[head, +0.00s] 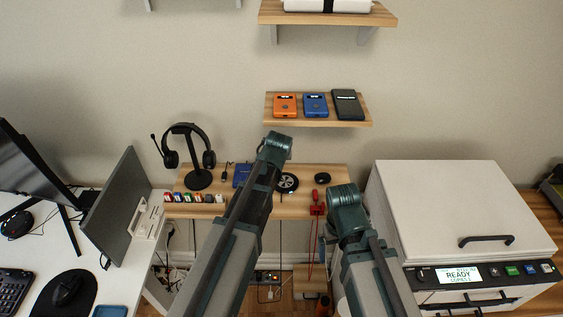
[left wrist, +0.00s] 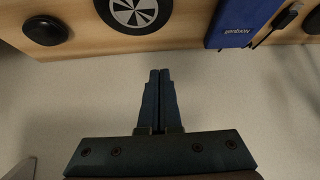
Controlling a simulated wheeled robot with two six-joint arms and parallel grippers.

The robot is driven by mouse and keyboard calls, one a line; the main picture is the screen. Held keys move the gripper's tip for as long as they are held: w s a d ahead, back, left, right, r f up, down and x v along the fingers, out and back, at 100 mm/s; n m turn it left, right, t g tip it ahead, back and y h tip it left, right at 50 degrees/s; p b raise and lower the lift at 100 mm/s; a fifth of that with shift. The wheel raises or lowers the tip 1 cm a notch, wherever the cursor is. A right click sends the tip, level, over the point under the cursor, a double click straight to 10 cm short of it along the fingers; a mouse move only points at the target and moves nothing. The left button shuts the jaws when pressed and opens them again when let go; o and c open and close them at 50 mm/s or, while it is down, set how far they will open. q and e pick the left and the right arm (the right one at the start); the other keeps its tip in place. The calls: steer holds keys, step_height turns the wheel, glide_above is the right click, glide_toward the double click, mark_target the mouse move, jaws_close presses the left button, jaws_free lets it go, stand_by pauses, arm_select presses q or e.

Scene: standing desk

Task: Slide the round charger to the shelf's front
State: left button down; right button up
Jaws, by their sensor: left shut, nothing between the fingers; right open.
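A round black disc with pale spokes on top (head: 287,182), which looks like the round charger, lies on the lower wooden shelf (head: 250,208). It also shows at the top of the left wrist view (left wrist: 135,12). My left gripper (left wrist: 160,72) is shut and empty, its fingertips apart from the disc on the wall side of the shelf's rear edge; the head view hides them behind my arm. A smaller plain black puck (head: 322,178) lies right of the disc. My right gripper (head: 326,245) is low in front of the shelf, open, mostly hidden by its arm.
A red holder (head: 317,205) with hanging cables is at the shelf's front edge. A higher shelf (head: 318,124) carries several devices. A white machine (head: 445,205) stands right.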

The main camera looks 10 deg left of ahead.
mark_target(285, 182)
arm_select(q)
steer(key=b+x, duration=0.7)
steer(key=x, duration=0.2)
steer(key=shift+f, duration=0.25)
steer(key=shift+f+b, duration=0.25)
steer(key=shift+b, duration=0.05)
steer(key=s, duration=0.4)
steer(key=shift+d+r+p, duration=0.3)
steer(key=shift+d+r, duration=0.05)
steer(key=shift+w, duration=0.1)
